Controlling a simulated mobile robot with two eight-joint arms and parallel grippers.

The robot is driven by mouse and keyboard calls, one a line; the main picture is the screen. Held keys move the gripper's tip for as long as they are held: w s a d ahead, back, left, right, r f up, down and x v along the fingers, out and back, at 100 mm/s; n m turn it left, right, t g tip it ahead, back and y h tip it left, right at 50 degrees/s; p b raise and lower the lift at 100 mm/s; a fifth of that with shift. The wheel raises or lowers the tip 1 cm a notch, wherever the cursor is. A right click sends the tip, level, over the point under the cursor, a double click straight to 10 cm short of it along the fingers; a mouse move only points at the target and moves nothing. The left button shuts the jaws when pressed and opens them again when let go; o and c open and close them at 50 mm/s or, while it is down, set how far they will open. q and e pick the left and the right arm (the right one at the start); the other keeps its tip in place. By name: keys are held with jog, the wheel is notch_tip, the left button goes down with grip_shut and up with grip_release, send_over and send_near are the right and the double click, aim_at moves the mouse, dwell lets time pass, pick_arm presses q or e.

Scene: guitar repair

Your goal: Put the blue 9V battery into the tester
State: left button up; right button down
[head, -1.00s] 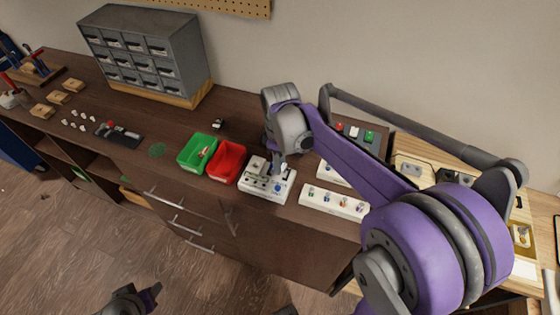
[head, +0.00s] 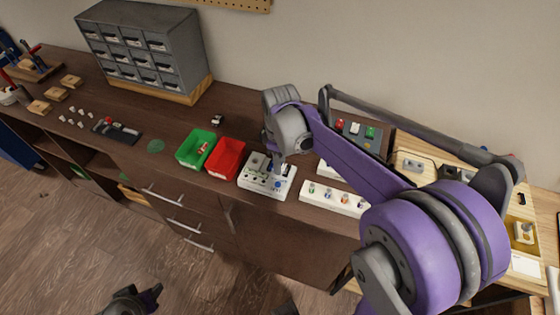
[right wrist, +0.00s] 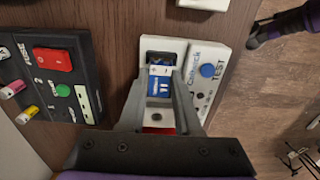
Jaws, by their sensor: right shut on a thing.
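The blue battery (right wrist: 159,84) is between the two fingers of my right gripper (right wrist: 158,95), which is shut on it. The white tester (right wrist: 203,75), with a round blue TEST button, lies below and around it in the right wrist view. The battery's far end is at a dark slot in the tester; I cannot tell how deep it sits. In the head view the right gripper (head: 279,165) is over the tester (head: 249,185) on the bench. My left gripper (head: 140,300) is low at the bottom edge, away from the bench; its jaws are unclear.
A red bin (head: 226,158) and a green bin (head: 196,148) stand left of the tester. A white strip with several small cells (head: 335,198) lies to its right. A dark panel with coloured buttons (right wrist: 55,75) is behind.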

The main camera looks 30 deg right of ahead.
pick_arm(q)
jog(key=shift+d, duration=0.1)
pick_arm(e)
jog(key=shift+c, duration=1.6)
grip_release()
jog(key=shift+f, duration=0.1)
jog(key=shift+c, duration=0.4)
jog(key=shift+o, duration=0.4)
jog(key=shift+r+p, duration=0.55)
jog(key=shift+r, duration=0.3)
jog(key=shift+a+r+p, duration=0.1)
jog(key=shift+r+p, duration=0.3)
jog(key=shift+r, duration=0.4)
notch_tip(320, 180, up, 2)
jog(key=shift+w+p, duration=0.1)
jog(key=shift+p, duration=0.45)
jog(key=shift+r+p, duration=0.5)
jog(key=shift+r, duration=0.5)
pick_arm(q)
jog(key=r, duration=0.1)
jog(key=w+r, duration=0.1)
jog(key=r, duration=0.3)
jog(key=shift+w+r, duration=0.15)
jog(key=shift+w, duration=0.25)
jog(key=shift+s, duration=0.1)
